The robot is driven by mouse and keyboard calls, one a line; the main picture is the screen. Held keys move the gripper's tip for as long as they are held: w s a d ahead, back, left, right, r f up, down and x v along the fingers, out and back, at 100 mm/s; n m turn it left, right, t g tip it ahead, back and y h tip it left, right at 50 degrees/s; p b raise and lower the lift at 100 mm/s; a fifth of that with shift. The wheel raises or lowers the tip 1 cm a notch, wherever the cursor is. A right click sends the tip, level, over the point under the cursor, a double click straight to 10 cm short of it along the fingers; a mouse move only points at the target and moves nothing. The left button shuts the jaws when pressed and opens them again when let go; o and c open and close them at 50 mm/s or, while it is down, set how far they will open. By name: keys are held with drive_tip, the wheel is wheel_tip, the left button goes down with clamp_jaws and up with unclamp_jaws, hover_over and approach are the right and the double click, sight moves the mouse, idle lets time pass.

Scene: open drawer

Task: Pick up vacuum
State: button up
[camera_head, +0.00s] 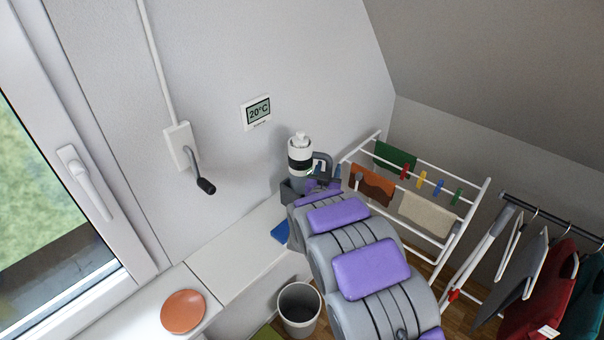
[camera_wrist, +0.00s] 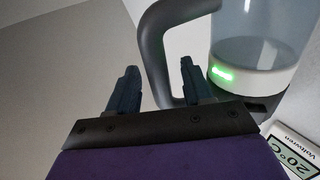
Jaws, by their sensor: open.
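The vacuum stands upright in the corner by the wall in the head view, with a white and grey body (camera_head: 300,158) and a dark grey handle on its right side. In the wrist view its clear container (camera_wrist: 258,35), white band with a green light and dark looped handle (camera_wrist: 152,50) fill the upper right. My gripper (camera_wrist: 158,68) is open, with one dark finger on each side of the handle's outer bar in the picture. I cannot tell whether the bar lies between the fingers or beyond them. In the head view my arm largely hides the gripper (camera_head: 326,172).
A wall thermostat (camera_head: 258,112) is above left of the vacuum, and also shows in the wrist view (camera_wrist: 292,155). A white ledge (camera_head: 235,248) bears an orange plate (camera_head: 183,311). A bin (camera_head: 299,307) stands below. A drying rack (camera_head: 448,243) with cloths is at the right.

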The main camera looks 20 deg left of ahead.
drive_tip(key=shift+w, duration=0.45)
drive_tip(key=shift+s, duration=0.1)
drive_tip(key=shift+c, duration=0.4)
clamp_jaws()
drive_tip(key=shift+r, duration=0.1)
wheel_tip(320, 180, up, 10)
drive_tip(key=shift+p, duration=1.1)
wheel_tip(320, 180, up, 11)
drive_tip(key=p, duration=0.7)
